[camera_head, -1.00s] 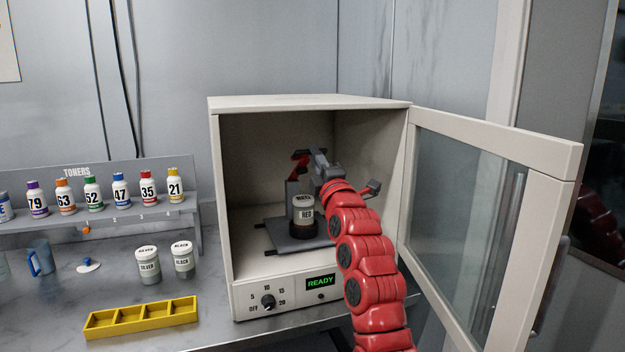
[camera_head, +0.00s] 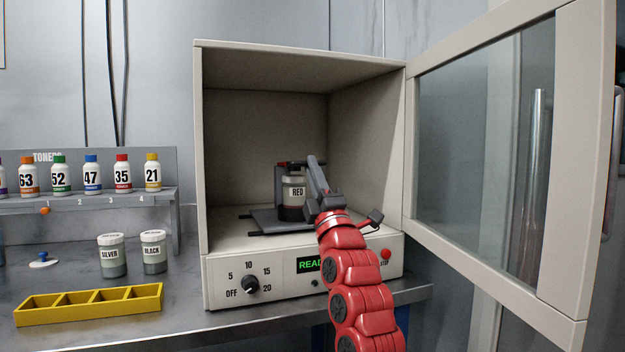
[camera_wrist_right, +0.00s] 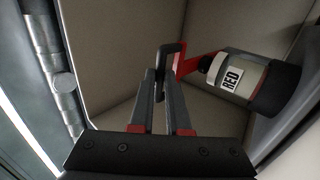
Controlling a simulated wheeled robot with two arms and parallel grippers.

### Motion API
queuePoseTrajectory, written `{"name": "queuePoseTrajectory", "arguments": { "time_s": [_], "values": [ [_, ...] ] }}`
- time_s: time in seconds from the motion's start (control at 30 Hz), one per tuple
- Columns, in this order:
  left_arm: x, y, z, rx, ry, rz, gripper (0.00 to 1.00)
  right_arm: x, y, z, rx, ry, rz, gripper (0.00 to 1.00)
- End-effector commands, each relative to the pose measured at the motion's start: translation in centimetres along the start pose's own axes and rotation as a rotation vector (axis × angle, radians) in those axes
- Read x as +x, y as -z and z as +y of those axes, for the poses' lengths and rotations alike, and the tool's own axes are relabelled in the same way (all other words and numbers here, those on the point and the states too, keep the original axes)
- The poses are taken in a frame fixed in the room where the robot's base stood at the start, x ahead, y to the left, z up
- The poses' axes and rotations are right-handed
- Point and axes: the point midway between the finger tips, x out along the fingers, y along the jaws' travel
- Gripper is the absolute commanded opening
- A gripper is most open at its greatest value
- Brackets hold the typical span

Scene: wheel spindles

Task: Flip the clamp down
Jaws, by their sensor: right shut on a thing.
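The clamp (camera_head: 285,165) is a dark grey upright with a red part, inside the open white cabinet. Its arm lies about level across the top of the jar labelled RED (camera_head: 293,191), which stands upright on the grey clamp base (camera_head: 268,222). My right gripper (camera_head: 314,163) reaches in from the front right, with its fingertips at the clamp's handle end. In the right wrist view, the fingers (camera_wrist_right: 164,78) are shut on the dark bar next to the clamp's red part (camera_wrist_right: 187,62). Whether the clamp presses the lid is hard to tell. My left gripper is not in view.
The cabinet (camera_head: 300,50) has its glass door (camera_head: 480,150) swung open to the right. A dial (camera_head: 250,284) and a READY display sit below the opening. Silver (camera_head: 112,258) and black (camera_head: 153,254) jars and a yellow tray (camera_head: 90,305) stand left on the bench.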

Motion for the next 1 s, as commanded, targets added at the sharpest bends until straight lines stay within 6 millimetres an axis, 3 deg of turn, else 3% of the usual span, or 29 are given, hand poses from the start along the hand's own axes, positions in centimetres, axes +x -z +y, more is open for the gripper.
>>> {"name": "queuePoseTrajectory", "arguments": {
  "time_s": [0.03,0.2,0.73,0.77,0.9,1.0],
  "values": [
    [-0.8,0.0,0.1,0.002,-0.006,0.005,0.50,-0.6,0.0,-0.9,0.001,0.006,0.001,0.00],
    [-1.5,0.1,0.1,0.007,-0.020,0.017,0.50,-1.0,0.1,-1.6,0.001,0.009,0.001,0.00],
    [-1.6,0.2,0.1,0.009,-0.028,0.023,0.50,-1.1,0.1,-2.0,0.001,0.014,0.001,0.00],
    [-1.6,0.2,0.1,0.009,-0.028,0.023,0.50,-1.1,0.1,-2.0,0.001,0.014,0.001,0.18],
    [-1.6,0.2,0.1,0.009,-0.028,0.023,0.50,-1.1,0.1,-1.9,0.001,0.011,0.001,0.43],
    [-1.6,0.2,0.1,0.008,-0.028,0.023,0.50,-1.1,0.0,-1.8,0.000,0.009,0.001,0.44]
  ]
}}
